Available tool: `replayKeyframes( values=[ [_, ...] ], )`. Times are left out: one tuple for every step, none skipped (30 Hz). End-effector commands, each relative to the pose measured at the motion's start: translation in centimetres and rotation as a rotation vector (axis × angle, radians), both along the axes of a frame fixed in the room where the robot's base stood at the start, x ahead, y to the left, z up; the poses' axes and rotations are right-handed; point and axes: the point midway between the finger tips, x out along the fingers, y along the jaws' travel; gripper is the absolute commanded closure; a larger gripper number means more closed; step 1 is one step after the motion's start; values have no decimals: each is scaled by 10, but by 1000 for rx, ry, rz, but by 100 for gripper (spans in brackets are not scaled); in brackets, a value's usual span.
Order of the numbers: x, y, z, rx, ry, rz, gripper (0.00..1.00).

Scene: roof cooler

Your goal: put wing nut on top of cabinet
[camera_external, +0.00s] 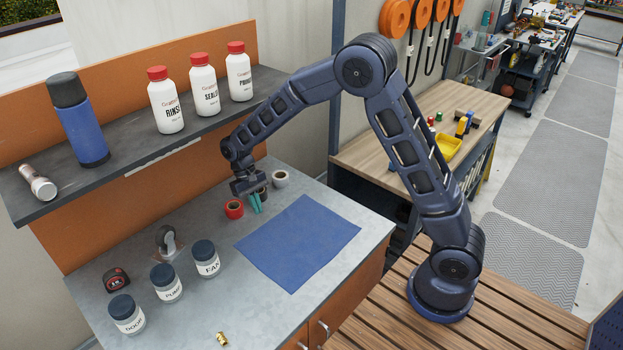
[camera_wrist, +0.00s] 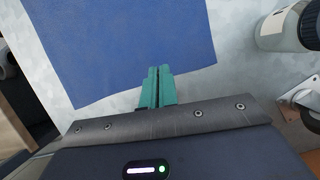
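A small brass-coloured piece (camera_external: 222,339), which looks like the wing nut, lies on the grey worktop at the front edge of the external view. It is not seen in the wrist view. The cabinet has a grey top (camera_external: 215,290) and orange doors (camera_external: 345,300); a dark raised shelf (camera_external: 130,165) runs along its back. My gripper (camera_external: 256,208) points down over the back right of the worktop, far from the brass piece. Its teal fingers (camera_wrist: 158,70) are together, with nothing visible between them.
A blue mat (camera_external: 298,243) covers the worktop's right part. Tape rolls (camera_external: 234,209) lie by my gripper. Lidded jars (camera_external: 166,282), a tape measure (camera_external: 116,279) and a caster (camera_external: 168,243) stand at left. The shelf bears white bottles (camera_external: 205,88), a blue flask (camera_external: 80,125) and a flashlight (camera_external: 38,183).

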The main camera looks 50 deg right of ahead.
Motion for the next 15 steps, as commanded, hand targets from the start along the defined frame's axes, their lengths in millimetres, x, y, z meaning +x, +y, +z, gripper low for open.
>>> replayKeyframes(
  values=[
    [-9, 18, 7, 3, -1, -7, 100],
    [-15, 27, 11, 2, -2, -12, 100],
    [-23, 40, 17, 2, -3, -23, 100],
    [-29, 50, 21, 3, -3, -31, 100],
    [-36, 60, 24, 4, -3, -38, 100],
    [-45, 73, 30, 4, -3, -48, 100],
    [-53, 83, 34, 4, -3, -57, 100],
    [-60, 93, 39, 5, -3, -65, 100],
    [-71, 106, 45, 5, -4, -74, 100],
    [-79, 114, 48, 6, -3, -84, 100],
    [-87, 124, 52, 6, -3, -92, 100],
    [-98, 135, 58, 7, -4, -103, 100],
    [-107, 144, 62, 7, -4, -111, 100],
    [-116, 152, 66, 8, -4, -120, 100],
    [-128, 163, 71, 8, -4, -130, 100]
  ],
)
